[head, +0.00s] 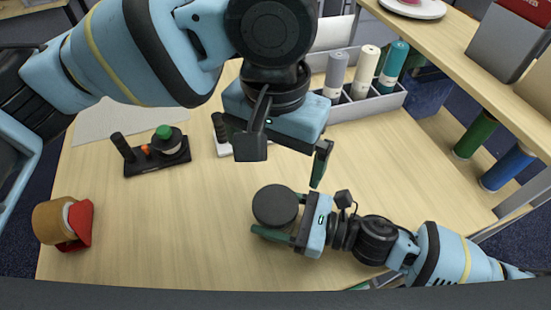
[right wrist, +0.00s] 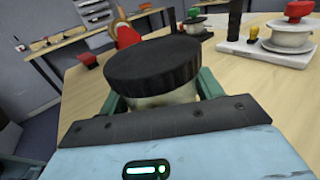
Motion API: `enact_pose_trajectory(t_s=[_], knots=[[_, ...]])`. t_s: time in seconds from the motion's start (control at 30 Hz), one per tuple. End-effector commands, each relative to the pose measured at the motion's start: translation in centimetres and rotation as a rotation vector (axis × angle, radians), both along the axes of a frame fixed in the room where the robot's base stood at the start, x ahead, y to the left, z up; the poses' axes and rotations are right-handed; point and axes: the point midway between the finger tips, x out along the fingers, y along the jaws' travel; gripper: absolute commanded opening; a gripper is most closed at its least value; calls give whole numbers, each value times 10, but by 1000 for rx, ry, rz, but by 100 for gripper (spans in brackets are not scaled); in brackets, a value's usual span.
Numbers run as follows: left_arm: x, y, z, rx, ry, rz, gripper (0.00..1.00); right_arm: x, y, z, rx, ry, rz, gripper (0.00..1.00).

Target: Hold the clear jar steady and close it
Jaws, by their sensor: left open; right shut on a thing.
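The jar (right wrist: 165,97) stands in the right wrist view with a round black lid (right wrist: 155,62) on top; only a pale strip of its body shows below the lid. In the head view the lid (head: 275,205) hides the jar's body. I cannot tell how tightly the lid sits. My right gripper (head: 280,217) is shut on the jar, with green fingers on both sides of its body. My left gripper (head: 284,168) is open and empty, above and behind the lid, apart from it. One of its fingers is largely hidden by its own wrist parts.
A black board with a green-knobbed spool (head: 165,138) stands left, and a white-based device (right wrist: 285,40) stands behind the jar. A grey rack (head: 372,104) holds rolls at the back. A red-and-tan object (head: 62,222) lies front left. The table's left middle is clear.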

Motion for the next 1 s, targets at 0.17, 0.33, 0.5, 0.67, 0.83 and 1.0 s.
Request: enact_pose_trajectory(t_s=[0.17, 0.33, 0.5, 0.67, 0.83, 1.0], knots=[[0, 0, 0, 0, 0, 0, 99, 0, 0, 0, 1, 0, 0, 1], [0, 0, 0, 0, 0, 0, 99, 0, 0, 0, 1, 0, 0, 83], [0, 0, 0, 0, 0, 0, 99, 0, 0, 0, 0, 0, 0, 90], [0, 0, -1, -1, 0, 0, 99, 0, -1, 0, 0, 0, 0, 90], [1, 0, -7, 0, 10, 0, 99, -4, -14, -2, -1, 3, -2, 90], [2, 0, -20, 0, 28, 0, 99, -13, -41, -4, -2, 6, -3, 90]])
